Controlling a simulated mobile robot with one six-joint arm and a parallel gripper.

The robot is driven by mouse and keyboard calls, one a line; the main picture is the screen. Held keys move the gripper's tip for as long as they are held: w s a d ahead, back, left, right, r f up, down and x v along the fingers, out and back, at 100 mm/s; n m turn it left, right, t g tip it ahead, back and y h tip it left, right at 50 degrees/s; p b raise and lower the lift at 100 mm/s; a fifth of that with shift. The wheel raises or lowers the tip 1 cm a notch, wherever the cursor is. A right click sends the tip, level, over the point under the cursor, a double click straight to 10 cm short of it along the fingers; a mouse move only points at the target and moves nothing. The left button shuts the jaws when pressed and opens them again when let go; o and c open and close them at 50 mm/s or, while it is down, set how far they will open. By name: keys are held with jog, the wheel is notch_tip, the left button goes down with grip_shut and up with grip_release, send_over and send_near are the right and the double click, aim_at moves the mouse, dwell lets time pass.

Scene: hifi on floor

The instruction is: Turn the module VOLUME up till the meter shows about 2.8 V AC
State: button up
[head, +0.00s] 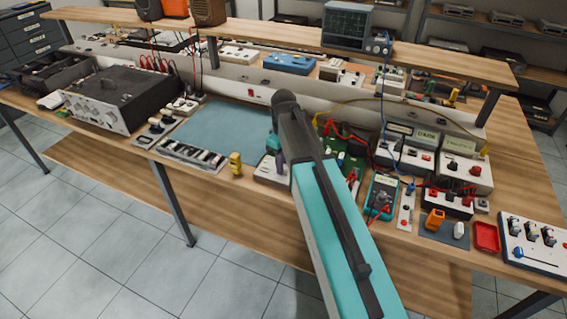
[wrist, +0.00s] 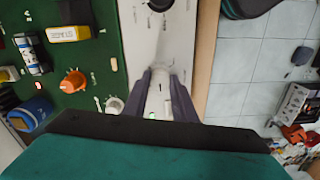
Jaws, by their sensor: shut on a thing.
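The module is a narrow white panel (wrist: 150,40) beside the bench's front edge in the wrist view. Its left end (head: 268,174) shows in the head view; my arm hides much of the rest. My gripper (wrist: 161,76) points down at it, its dark fingers closed around a pale knob (wrist: 160,97). In the head view my gripper (head: 279,158) is partly hidden by my arm. A teal handheld meter (head: 383,189) lies on the bench right of my arm; its reading is too small to make out. The VOLUME label is not legible.
A green circuit board (head: 352,158) with raised parts lies behind the panel; the board (wrist: 85,75) also fills the wrist view's left. Grey bench instruments (head: 403,152) with displays stand behind the meter. A blue-grey mat (head: 215,130) lies clear to the left.

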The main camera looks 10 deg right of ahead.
jog(key=m, duration=0.5)
jog(key=m+p, duration=0.1)
jog(key=m, duration=0.5)
dwell(0.6)
jog(key=o, duration=1)
jog(key=shift+o, duration=0.2)
jog(key=shift+r, duration=0.1)
notch_tip(320, 180, up, 14)
jog(key=p, duration=0.8)
jog(key=shift+p, duration=0.35)
jog(key=shift+f, duration=0.2)
